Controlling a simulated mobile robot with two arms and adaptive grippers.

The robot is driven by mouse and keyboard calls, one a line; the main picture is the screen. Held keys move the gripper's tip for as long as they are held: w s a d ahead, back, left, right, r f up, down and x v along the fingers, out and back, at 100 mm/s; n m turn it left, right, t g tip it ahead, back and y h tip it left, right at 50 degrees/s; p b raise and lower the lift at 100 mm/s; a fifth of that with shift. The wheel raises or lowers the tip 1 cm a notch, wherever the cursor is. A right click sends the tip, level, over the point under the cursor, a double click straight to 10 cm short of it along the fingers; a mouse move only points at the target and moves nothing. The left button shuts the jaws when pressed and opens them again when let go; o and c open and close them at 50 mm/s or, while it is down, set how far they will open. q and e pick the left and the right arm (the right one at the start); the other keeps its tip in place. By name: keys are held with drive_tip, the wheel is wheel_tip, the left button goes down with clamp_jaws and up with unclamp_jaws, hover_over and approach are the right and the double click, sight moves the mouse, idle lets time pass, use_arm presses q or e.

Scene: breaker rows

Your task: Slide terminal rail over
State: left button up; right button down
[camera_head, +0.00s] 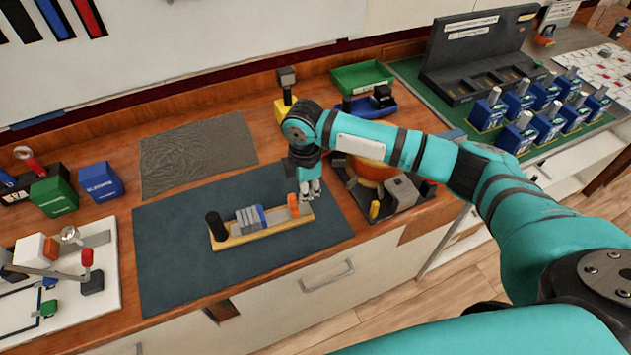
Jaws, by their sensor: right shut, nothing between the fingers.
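The terminal rail (240,239) is a light wooden strip lying on a dark blue-grey mat (170,265). It carries a black upright knob (215,226) at its left end, grey and blue terminal blocks (252,219) in the middle and an orange block (293,205) near its right end. My right gripper (310,192) points down, shut and empty, at the right end of the rail, close beside the orange block. I cannot tell whether its fingertips touch the rail. My left gripper is out of view.
Blue breakers (525,103) stand in rows on a green mat at the right, by a black holder (470,60). A tray with tools (395,195) lies right of the mat. A grey mat (197,155) lies behind. Green and blue boxes (53,195) stand left.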

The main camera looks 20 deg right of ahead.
sight(245, 215)
drive_tip(key=a+p, duration=0.2)
drive_tip(key=a, duration=0.4)
drive_tip(key=shift+a+r, duration=0.15)
drive_tip(key=shift+a, duration=0.2)
drive_tip(key=a, duration=0.8)
drive_tip(key=shift+a+p, duration=0.25)
drive_tip(key=shift+p, duration=0.1)
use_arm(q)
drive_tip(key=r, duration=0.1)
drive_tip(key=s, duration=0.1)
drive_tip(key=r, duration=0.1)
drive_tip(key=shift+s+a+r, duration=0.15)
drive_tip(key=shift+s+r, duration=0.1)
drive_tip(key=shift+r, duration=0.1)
